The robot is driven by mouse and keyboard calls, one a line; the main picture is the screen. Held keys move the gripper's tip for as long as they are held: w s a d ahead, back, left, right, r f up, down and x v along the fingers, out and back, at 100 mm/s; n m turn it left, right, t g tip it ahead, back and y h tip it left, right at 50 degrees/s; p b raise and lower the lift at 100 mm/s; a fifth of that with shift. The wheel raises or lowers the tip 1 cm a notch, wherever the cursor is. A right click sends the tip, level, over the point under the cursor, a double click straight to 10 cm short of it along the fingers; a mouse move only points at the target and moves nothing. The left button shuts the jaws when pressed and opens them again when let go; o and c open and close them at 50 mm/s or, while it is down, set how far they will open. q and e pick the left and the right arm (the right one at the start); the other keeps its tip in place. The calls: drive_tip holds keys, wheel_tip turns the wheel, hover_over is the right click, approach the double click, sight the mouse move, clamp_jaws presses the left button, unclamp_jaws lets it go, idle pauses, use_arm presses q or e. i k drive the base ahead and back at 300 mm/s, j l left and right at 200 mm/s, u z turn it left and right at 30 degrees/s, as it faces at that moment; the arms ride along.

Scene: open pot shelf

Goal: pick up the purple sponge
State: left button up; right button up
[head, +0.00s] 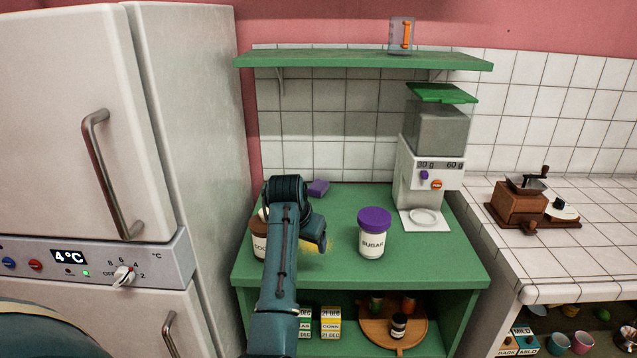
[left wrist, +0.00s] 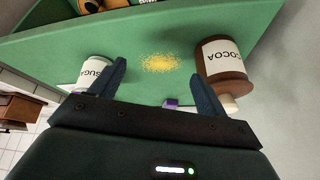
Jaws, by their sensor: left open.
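The purple sponge (head: 318,188) lies on the green shelf top toward the back, just beyond my left arm. In the left wrist view a sliver of purple (left wrist: 171,102), likely the sponge, shows at the gripper's edge, mostly hidden. My left gripper (head: 318,240) is over the shelf top, nearer the front than the sponge and apart from it. The left wrist view shows its two fingers (left wrist: 160,70) spread with nothing between them. In the head view its fingertips are hard to make out. My right gripper is not in view.
A sugar jar with purple lid (head: 373,240) stands right of the gripper. A cocoa jar (head: 259,240), partly behind my arm, stands left. Yellow crumbs (left wrist: 162,63) lie between them. A dispenser (head: 433,165) stands at back right; an upper shelf (head: 340,60) overhangs the back.

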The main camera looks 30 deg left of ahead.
sight(317, 188)
drive_tip(key=i+j, duration=0.85)
drive_tip(key=i, duration=0.2)
